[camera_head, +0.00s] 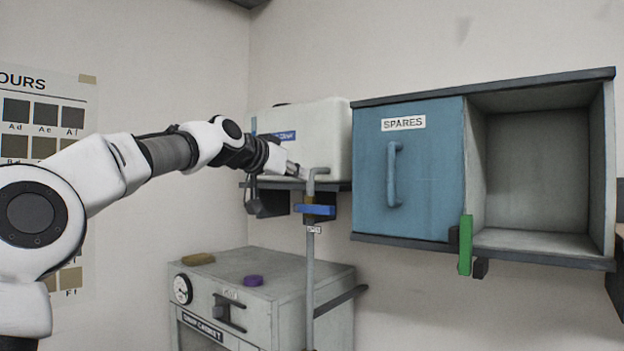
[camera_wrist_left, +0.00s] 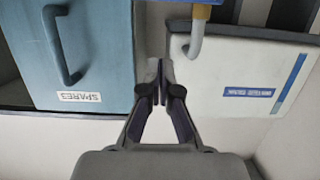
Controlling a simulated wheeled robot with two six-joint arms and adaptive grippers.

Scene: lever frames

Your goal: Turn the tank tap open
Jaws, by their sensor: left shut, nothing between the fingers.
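The white tank (camera_head: 328,135) stands on a wall shelf, left of the blue-doored cupboard. A grey tap pipe (camera_head: 311,188) bends down at its front. The tap's blue lever (camera_head: 316,210) lies level across the pipe, below the shelf. My left gripper (camera_head: 297,172) is shut and empty. It is in front of the tank, close to the pipe's bend and above the blue lever. In the left wrist view its fingertips (camera_wrist_left: 158,78) meet, apart from the tank (camera_wrist_left: 245,85) and pipe (camera_wrist_left: 196,38); the blue lever (camera_wrist_left: 202,12) is cut off by the top edge.
The wall cupboard's blue SPARES door (camera_head: 408,175) is right of the tap, with an open compartment (camera_head: 535,165) and a green bar (camera_head: 466,245). Below stands a grey cabinet (camera_head: 300,270) with a gauge, a yellow block (camera_head: 198,259) and a purple piece (camera_head: 253,281).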

